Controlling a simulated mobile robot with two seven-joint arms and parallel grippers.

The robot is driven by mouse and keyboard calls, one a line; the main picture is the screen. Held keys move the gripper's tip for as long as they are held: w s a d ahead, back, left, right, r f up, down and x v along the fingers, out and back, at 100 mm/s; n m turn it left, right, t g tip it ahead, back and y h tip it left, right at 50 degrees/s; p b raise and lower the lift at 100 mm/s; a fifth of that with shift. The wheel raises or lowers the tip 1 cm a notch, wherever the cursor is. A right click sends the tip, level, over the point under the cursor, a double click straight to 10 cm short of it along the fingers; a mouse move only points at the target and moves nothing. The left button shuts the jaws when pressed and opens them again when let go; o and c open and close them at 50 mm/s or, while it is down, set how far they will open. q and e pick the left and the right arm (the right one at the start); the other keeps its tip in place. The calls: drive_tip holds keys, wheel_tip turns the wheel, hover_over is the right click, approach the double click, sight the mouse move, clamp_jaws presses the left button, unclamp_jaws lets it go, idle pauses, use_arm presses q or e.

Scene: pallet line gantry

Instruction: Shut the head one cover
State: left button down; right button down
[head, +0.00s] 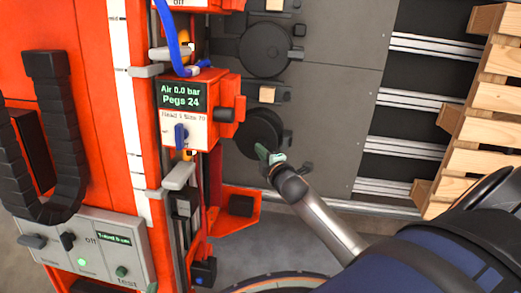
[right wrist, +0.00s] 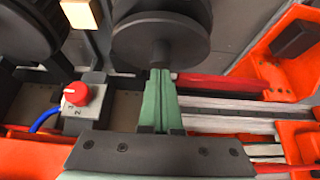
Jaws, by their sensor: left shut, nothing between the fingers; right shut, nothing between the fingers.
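A round black disc (head: 258,130), possibly the head one cover, is beside an orange control box (head: 198,108) with a "Head" label, its number hard to read. The disc also shows close up in the right wrist view (right wrist: 150,38). I cannot tell whether it is open or shut. My right gripper (head: 263,152) has green fingers, shut and empty, at the disc's lower edge. In the right wrist view the fingertips (right wrist: 160,75) are just below the disc and its stub; contact is unclear. My left gripper is not in view.
A second black disc (head: 265,48) is higher on the grey panel (head: 325,125). A wooden pallet (head: 483,110) stands at the right. An orange bracket (head: 240,208) sits below. A red knob (right wrist: 76,93) is left of the fingers in the right wrist view.

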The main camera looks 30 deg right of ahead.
sight(267, 143)
use_arm(q)
drive_tip(key=shift+r, duration=0.25)
use_arm(e)
drive_tip(key=shift+w+d+f, duration=0.1)
drive_tip(key=shift+d+f, duration=0.1)
drive_tip(key=shift+d, duration=0.4)
drive_tip(key=shift+w+d+f, duration=0.1)
drive_tip(key=shift+d+f, duration=0.15)
drive_tip(key=shift+d, duration=0.4)
drive_tip(key=shift+w+d+f, duration=0.1)
drive_tip(key=shift+d+f, duration=0.1)
drive_tip(key=shift+d, duration=0.4)
use_arm(q)
drive_tip(key=shift+a+r+p, duration=0.1)
drive_tip(key=shift+p, duration=0.25)
